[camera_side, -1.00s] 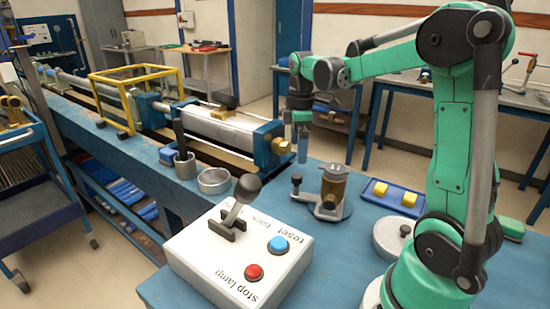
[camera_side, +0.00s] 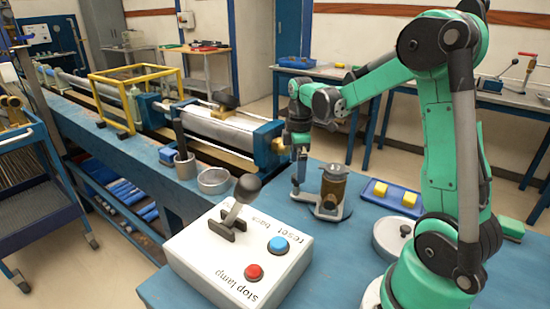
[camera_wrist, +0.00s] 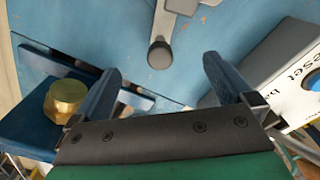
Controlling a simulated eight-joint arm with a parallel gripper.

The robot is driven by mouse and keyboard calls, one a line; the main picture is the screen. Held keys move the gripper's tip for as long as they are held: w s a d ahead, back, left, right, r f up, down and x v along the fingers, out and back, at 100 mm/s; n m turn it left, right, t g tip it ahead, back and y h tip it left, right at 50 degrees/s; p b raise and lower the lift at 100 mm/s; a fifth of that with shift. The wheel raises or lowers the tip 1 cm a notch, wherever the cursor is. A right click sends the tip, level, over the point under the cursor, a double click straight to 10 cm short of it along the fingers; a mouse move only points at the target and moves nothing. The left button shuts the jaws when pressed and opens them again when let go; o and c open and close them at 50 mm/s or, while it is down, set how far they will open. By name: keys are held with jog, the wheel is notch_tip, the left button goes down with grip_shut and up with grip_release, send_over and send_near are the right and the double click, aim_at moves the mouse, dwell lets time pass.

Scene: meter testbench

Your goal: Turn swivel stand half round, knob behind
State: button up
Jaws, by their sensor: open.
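The side view hides most of the knob behind the fingers.
A white control box (camera_side: 240,255) with a lever and red and blue buttons stands close in front. A blue tray (camera_side: 377,200) with yellow blocks lies to the right. A brass nut (camera_wrist: 67,97) on the blue machine end is near my gripper. A metal cup (camera_side: 214,181) stands left.

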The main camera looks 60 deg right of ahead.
jog(key=shift+f, duration=0.1)
jog(key=shift+f, duration=1)
jog(key=shift+c, duration=1.4)
